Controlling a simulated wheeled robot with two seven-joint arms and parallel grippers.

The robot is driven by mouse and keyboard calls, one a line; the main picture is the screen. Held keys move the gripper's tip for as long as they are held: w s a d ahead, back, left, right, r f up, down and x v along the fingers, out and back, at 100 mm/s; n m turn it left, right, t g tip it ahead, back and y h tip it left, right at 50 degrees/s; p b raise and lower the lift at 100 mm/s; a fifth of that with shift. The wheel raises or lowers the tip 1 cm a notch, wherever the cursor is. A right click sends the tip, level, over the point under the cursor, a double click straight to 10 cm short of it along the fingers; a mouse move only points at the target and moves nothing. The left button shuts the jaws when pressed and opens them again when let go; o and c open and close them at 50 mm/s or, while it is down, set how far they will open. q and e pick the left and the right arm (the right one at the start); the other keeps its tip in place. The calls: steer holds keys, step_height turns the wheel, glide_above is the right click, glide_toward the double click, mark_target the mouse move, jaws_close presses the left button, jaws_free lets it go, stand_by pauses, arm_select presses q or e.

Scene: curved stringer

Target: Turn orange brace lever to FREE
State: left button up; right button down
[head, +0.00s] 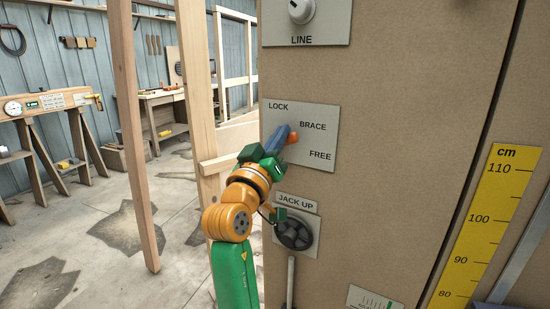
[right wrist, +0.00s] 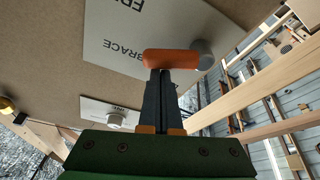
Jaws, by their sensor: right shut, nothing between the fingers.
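The orange brace lever (head: 293,137) is on the white plate (head: 325,150) marked LOCK, BRACE and FREE. In the head view only a small orange part shows beside my right gripper (head: 284,134), which hides the rest. In the right wrist view, the orange lever (right wrist: 171,59) extends sideways from a grey round hub (right wrist: 203,54). My right gripper (right wrist: 158,76) is shut and empty, its fingertips at the lever's underside in that view. I cannot tell whether they touch it. The lever's exact setting is unclear. My left gripper is not in view.
A LINE knob (head: 301,11) sits above the plate, and a dark JACK UP dial (head: 294,234) below it. A yellow cm scale (head: 487,225) is at the right. Wooden posts (head: 137,130) and a workbench (head: 160,99) stand at the left.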

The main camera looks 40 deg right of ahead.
steer(key=m+b, duration=0.1)
steer(key=f+m+g+b, duration=0.1)
steer(key=m+b, duration=0.1)
steer(key=m+g+h+b, duration=0.1)
steer(key=shift+s+d+f+m, duration=0.15)
steer(key=shift+s+f+m, duration=0.2)
steer(key=shift+s+m, duration=0.05)
arm_select(q)
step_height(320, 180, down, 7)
steer(key=b, duration=0.1)
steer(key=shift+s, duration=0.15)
arm_select(e)
steer(key=shift+s+f, duration=0.1)
steer(key=shift+s, duration=0.05)
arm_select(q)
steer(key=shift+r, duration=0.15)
